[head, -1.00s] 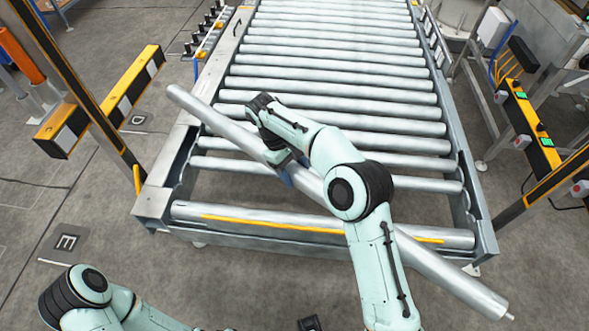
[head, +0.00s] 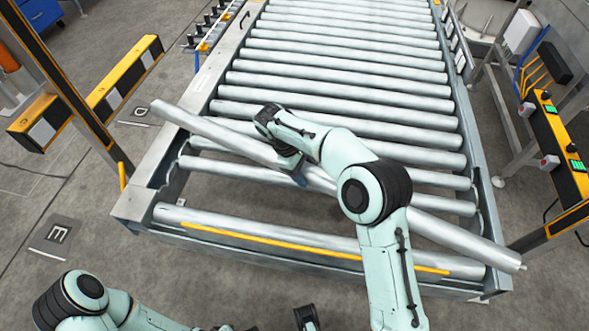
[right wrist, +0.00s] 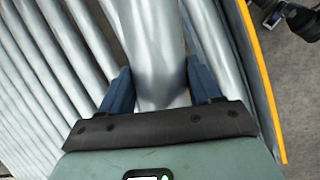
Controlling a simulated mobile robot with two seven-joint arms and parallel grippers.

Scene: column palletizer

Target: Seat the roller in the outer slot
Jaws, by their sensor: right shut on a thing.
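My right gripper (head: 293,172) is shut on a loose grey roller (head: 215,131), near its middle, with one blue finger on each side in the right wrist view (right wrist: 160,90). The roller lies slantwise above the conveyor frame (head: 140,195). Its left end is over the left rail, and its right end (head: 500,257) reaches the right rail near the front corner. I cannot tell whether it touches the rails. Below it is an open gap (head: 250,200) between the seated rollers and the front roller (head: 185,217). The outer slot is not clearly visible.
Several seated rollers (head: 340,75) fill the conveyor behind the gap. Yellow-and-black posts (head: 125,78) stand at the left, and a yellow rail with green buttons (head: 560,135) is at the right. Part of my left arm is at the lower left.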

